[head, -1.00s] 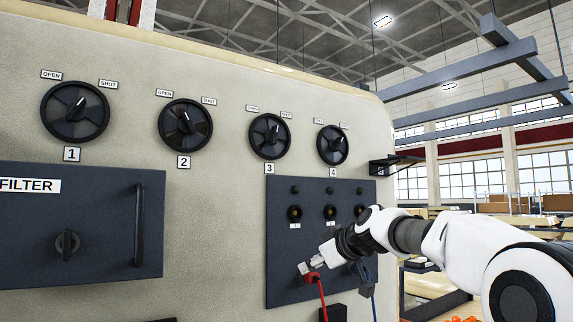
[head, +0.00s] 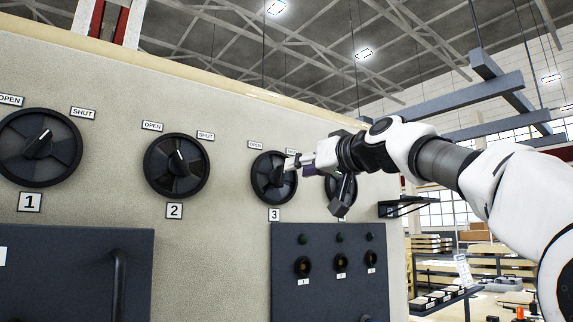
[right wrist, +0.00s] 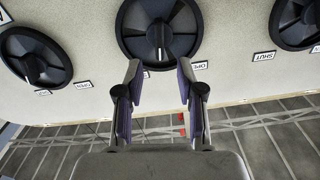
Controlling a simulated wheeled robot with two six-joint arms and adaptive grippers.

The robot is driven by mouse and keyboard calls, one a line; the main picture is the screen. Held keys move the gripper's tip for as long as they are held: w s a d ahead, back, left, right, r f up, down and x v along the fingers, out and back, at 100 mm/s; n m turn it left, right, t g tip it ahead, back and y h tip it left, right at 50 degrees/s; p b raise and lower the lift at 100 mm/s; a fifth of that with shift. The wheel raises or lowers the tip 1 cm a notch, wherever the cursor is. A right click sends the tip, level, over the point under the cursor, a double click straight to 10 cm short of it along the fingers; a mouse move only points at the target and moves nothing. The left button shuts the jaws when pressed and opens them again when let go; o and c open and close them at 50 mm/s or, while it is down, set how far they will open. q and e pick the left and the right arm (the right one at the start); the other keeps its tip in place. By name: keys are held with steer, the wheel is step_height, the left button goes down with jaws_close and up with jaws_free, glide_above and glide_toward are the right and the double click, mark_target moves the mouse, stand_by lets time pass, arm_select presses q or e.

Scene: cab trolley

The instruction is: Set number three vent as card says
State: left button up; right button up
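The number three vent knob (head: 266,177) is a round black dial on the beige panel, above its plate "3" (head: 274,214), with OPEN and SHUT labels above it. My right gripper (head: 293,163) is at its right edge and partly covers it. In the right wrist view the picture is upside down. There the knob (right wrist: 160,28) lies just beyond my open, empty fingers (right wrist: 159,70), its white mark between the labels, seemingly nearer SHUT. I cannot tell whether the fingers touch it. I make out no readable card. My left gripper is out of view.
Knob 1 (head: 38,148) and knob 2 (head: 177,166) are to the left. Knob 4 (head: 346,193) is mostly behind my right arm. A dark socket panel (head: 325,290) is below, and a small shelf (head: 402,206) juts out at right.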

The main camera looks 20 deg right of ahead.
mark_target(284, 174)
steer(key=x, duration=0.2)
steer(key=p+x, duration=0.1)
steer(key=x, duration=0.1)
steer(key=p+x, duration=0.1)
steer(key=x, duration=0.2)
steer(key=shift+f, duration=0.35)
steer(key=shift+s+d+r, duration=0.15)
steer(key=shift+s, duration=0.45)
steer(key=shift+s+d, duration=0.1)
steer(key=c, duration=0.3)
jaws_close()
